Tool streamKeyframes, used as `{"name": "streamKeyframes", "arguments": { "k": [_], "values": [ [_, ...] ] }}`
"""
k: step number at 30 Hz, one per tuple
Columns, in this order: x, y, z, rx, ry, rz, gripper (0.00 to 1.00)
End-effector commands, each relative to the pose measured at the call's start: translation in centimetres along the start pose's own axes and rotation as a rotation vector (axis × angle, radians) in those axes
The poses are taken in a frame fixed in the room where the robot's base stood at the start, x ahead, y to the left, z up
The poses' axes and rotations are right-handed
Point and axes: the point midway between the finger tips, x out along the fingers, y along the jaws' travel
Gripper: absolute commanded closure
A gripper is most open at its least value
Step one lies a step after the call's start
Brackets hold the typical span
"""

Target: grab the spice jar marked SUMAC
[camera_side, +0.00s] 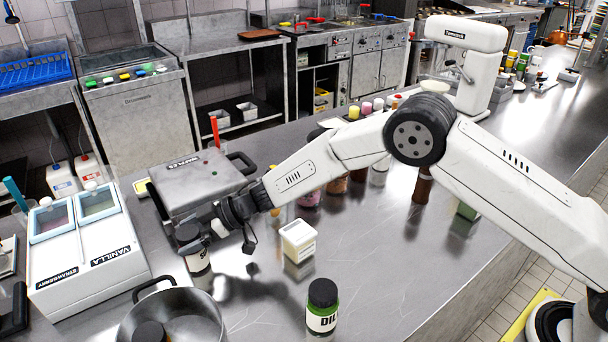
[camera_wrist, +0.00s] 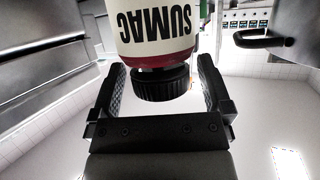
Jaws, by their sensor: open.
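The SUMAC jar (camera_wrist: 155,28) has a cream label with black letters, a dark red band and a black ribbed cap. In the wrist view it appears upside down, with its cap between the two fingers of my gripper (camera_wrist: 162,72). Gaps show on both sides of the cap, so my fingers are open and not closed on it. In the side view a jar with a black lid and white label (camera_side: 198,262) stands upright on the steel counter at my gripper (camera_side: 205,228). Its label is mostly hidden there.
A waffle iron (camera_side: 200,182) stands just behind, and a white strawberry and vanilla dispenser (camera_side: 90,265) to the left. A steel pot (camera_side: 180,312) is in front. A white tub (camera_side: 298,238) and a green, black-lidded jar (camera_side: 322,306) stand to the right, with bare counter (camera_side: 400,275) beyond.

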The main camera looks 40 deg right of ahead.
Motion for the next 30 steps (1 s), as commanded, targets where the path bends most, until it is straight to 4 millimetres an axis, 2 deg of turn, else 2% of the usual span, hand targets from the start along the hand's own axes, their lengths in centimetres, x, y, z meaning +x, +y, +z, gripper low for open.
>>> {"name": "streamKeyframes", "arguments": {
  "k": [18, 23, 27, 28, 30],
  "values": [
    [0.37, 0.00, 0.00, 0.000, -0.001, 0.000, 0.00],
    [0.36, 0.00, 0.00, 0.000, -0.001, 0.000, 0.51],
    [0.36, 0.00, 0.00, 0.000, -0.001, 0.001, 0.95],
    [0.36, 0.00, 0.00, 0.000, -0.001, 0.001, 1.00],
    [0.35, 0.03, -0.11, -0.001, 0.001, 0.001, 1.00]
  ]
}}
